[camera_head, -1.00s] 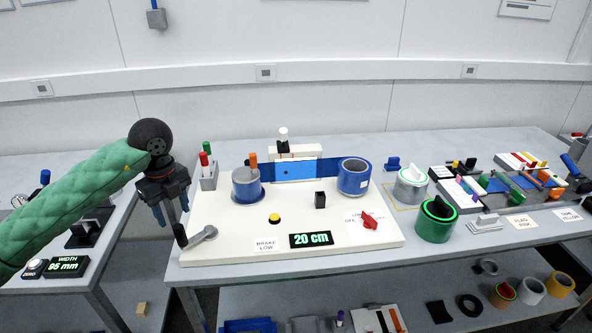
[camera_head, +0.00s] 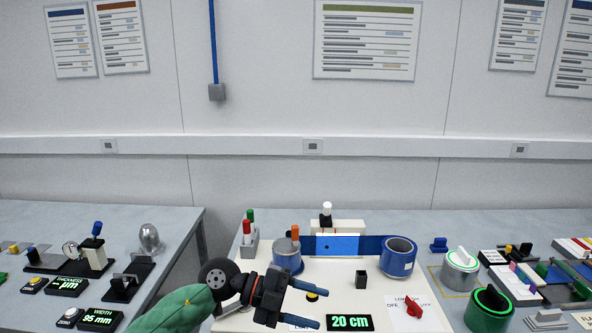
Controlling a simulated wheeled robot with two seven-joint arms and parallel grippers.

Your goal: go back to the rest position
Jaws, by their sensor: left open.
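My left gripper (camera_head: 306,306) is in the lower middle of the head view, at the end of my green-sleeved left arm. Its two blue fingers are apart, with nothing between them, and point right. It is in front of the white board of the winding rig (camera_head: 418,291), near the yellow button (camera_head: 311,295), and hides part of the board's front left. My right gripper is not in the picture.
Two blue rolls (camera_head: 287,254) (camera_head: 398,257) stand on the board, with a 20 cm display (camera_head: 350,323) at its front. A red knob (camera_head: 414,307) is at right. Gauges (camera_head: 70,286) sit on the left table. A gap separates the tables.

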